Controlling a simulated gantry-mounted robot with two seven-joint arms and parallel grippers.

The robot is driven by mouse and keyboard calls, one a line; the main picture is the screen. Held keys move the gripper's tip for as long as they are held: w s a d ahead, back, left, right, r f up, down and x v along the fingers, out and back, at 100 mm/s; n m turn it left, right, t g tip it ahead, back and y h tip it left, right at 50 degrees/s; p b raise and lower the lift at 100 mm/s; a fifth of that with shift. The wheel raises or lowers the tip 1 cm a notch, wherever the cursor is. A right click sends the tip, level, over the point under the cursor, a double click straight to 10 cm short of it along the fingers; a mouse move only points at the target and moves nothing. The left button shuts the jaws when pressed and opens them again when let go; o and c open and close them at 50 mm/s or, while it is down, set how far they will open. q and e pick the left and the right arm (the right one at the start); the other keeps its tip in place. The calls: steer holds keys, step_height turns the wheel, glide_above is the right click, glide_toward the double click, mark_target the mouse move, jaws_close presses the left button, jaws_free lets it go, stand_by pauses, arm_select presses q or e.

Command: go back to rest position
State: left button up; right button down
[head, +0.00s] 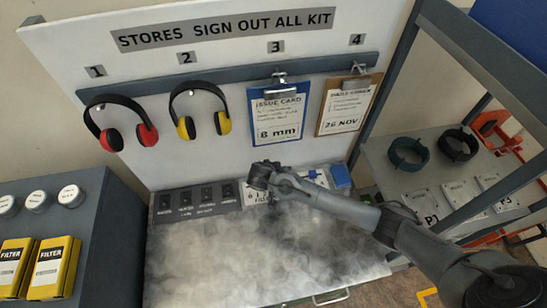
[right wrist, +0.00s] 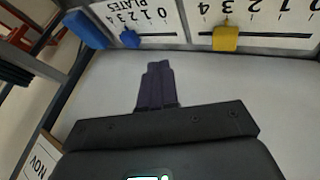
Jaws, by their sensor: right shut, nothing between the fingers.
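My right arm comes in from the right in the head view and reaches over the back of the bench. Its gripper (head: 262,174) is in front of the upright board, near the row of small panels. In the right wrist view the two dark fingers (right wrist: 156,82) are together, with nothing between them. The fingers are over a plain pale surface, apart from the slider panels. My left gripper is in neither view.
The bench top (head: 250,260) looks cloudy grey. A board (head: 225,65) holds red ear defenders (head: 122,122), yellow ones (head: 200,110) and two clipboards (head: 279,115). Yellow filter boxes (head: 50,268) stand left, a shelf rack (head: 440,185) right. A yellow slider knob (right wrist: 226,38) shows in the wrist view.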

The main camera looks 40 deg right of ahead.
steer(key=s+a+n+y, duration=0.1)
steer(key=s+a, duration=0.2)
steer(key=s+a+f+n+y, duration=0.1)
steer(key=s+a, duration=0.2)
steer(key=s+a+f+n+y, duration=0.1)
steer(key=s+a+n+y, duration=0.1)
steer(key=s+a, duration=0.1)
steer(key=shift+s+a, duration=0.2)
steer(key=shift+a, duration=0.3)
steer(key=s+r+n+t+y, duration=0.1)
steer(key=s+r+n+y, duration=0.15)
steer(key=s, duration=0.55)
steer(key=s+r+n+t+y, duration=0.1)
steer(key=s+r+n, duration=0.1)
steer(key=s+r, duration=0.35)
steer(key=w+p+v, duration=0.2)
steer(key=p+v, duration=1)
steer(key=shift+a+r+p, duration=0.3)
steer(key=shift+a+p, duration=0.1)
stand_by(0.4)
